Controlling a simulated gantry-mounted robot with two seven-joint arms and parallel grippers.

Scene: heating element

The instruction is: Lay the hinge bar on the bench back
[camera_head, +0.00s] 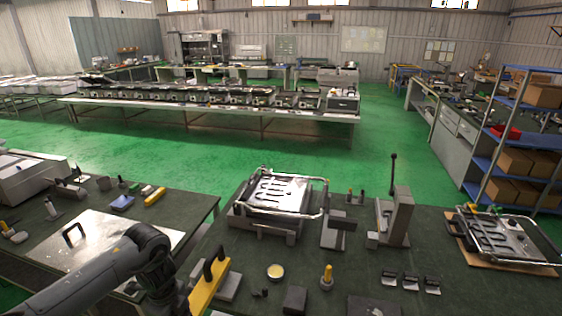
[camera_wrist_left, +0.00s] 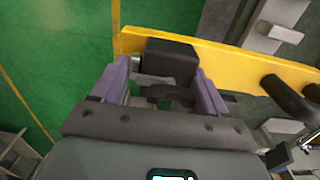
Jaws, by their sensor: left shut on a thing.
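A yellow bar (camera_head: 208,291) with black handles, which I take as the hinge bar, is at the lower middle of the head view, beside my left wrist. In the left wrist view the yellow bar (camera_wrist_left: 225,55) runs across the top, with a black block (camera_wrist_left: 168,60) at its left end. My left gripper (camera_wrist_left: 165,78) has its two purple fingers on either side of this block and is shut on it. In the head view the fingers are mostly hidden by the wrist. I cannot tell whether the bar touches the bench (camera_head: 250,252). My right gripper is in neither view.
A press-like device (camera_head: 278,198) stands on the bench, with an upright metal stand (camera_head: 398,218) to its right. A yellow-topped round tin (camera_head: 275,271), a yellow-handled tool (camera_head: 327,277) and dark blocks lie in front. A second device (camera_head: 497,238) sits at right. Green floor separates the benches.

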